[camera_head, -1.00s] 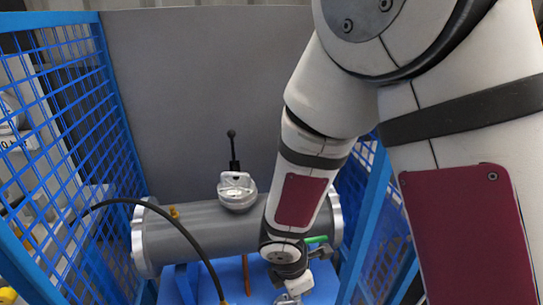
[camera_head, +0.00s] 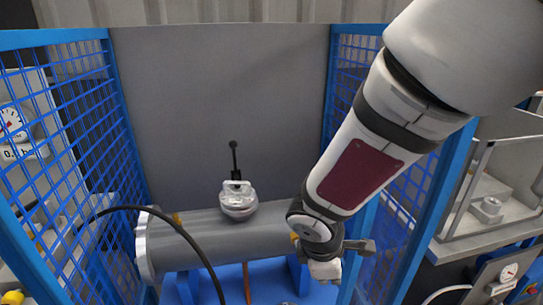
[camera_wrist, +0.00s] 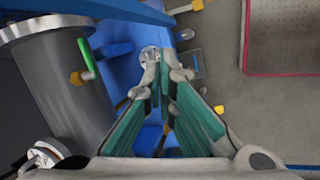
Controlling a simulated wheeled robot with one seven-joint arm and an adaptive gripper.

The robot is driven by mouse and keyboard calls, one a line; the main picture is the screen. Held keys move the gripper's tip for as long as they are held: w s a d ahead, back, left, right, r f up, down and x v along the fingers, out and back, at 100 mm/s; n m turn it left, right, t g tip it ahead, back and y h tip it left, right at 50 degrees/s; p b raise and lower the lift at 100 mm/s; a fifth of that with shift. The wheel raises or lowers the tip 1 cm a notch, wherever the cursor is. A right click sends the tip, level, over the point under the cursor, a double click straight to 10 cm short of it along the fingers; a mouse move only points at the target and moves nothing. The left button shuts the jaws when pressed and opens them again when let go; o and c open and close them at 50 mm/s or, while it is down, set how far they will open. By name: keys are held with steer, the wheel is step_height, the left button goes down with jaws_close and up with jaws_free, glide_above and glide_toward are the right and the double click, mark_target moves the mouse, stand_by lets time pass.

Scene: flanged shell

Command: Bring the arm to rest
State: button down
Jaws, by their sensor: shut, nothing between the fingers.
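My arm reaches down from the upper right in the head view, its wrist in front of the right end of the grey flanged shell (camera_head: 205,240). My gripper (camera_wrist: 160,62) points down in the wrist view, its two green-sided fingers brought together at the tips with nothing between them. In the head view its fingertips are hard to make out. The shell also shows at the left of the wrist view (camera_wrist: 62,85), apart from the fingers. A silver fitting with a black lever (camera_head: 238,200) sits on top of the shell.
Blue mesh panels stand at left (camera_head: 65,130) and right (camera_head: 350,95), with a grey back panel (camera_head: 220,100) behind. A black hose (camera_head: 185,235) arcs in front of the shell. A green-handled valve (camera_wrist: 88,60) projects from the shell. A grey bench (camera_head: 490,190) stands at right.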

steer(key=s+d+r+m, duration=0.3)
steer(key=d+r+m, duration=0.1)
steer(key=r, duration=0.2)
steer(key=s+d+r+m, duration=0.3)
steer(key=r+m, duration=0.2)
steer(key=r, duration=0.2)
steer(key=s+r+m+t+y+p, duration=0.1)
steer(key=s+r+m+y, duration=0.1)
steer(key=s+r+m, duration=0.5)
steer(key=s, duration=0.3)
steer(key=shift+s+d+y, duration=0.25)
steer(key=shift+s+y, duration=0.05)
steer(key=shift+y, duration=0.1)
